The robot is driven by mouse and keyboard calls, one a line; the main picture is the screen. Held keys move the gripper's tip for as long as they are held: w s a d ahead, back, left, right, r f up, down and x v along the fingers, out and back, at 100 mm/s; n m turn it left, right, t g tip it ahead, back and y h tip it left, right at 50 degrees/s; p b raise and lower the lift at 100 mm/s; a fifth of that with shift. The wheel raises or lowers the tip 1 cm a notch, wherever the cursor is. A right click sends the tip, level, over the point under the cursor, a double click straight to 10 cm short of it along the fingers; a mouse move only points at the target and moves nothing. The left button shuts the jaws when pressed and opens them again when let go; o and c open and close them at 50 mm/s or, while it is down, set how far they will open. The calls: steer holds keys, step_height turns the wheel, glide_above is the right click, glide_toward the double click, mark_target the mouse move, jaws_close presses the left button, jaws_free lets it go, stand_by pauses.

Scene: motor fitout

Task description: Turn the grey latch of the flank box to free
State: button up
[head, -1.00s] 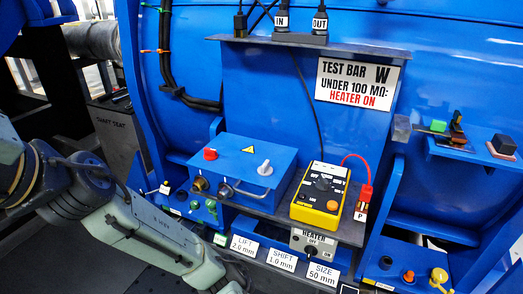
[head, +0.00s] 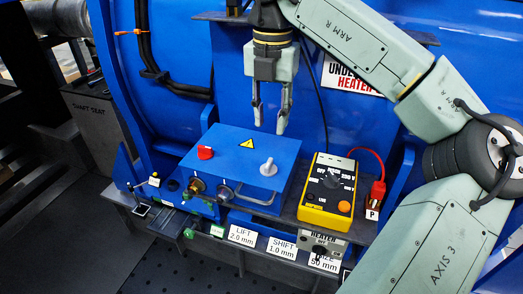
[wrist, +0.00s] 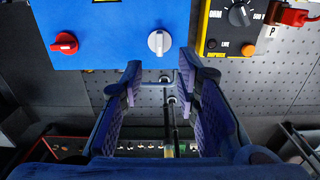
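The open fingers also frame the lower middle of the wrist view (wrist: 160,78).
A yellow meter (head: 328,190) with a red lead and plug (head: 377,192) stands right of the box. A metal handle (head: 255,207) and knobs are on the box's front. Label cards (head: 242,236) line the ledge. The space around my fingers is clear.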

mark_target(269, 161)
step_height(269, 161, down, 11)
steer(key=shift+r+p, duration=0.2)
steer(key=shift+p, duration=0.8)
steer(key=shift+c, duration=0.4)
jaws_close()
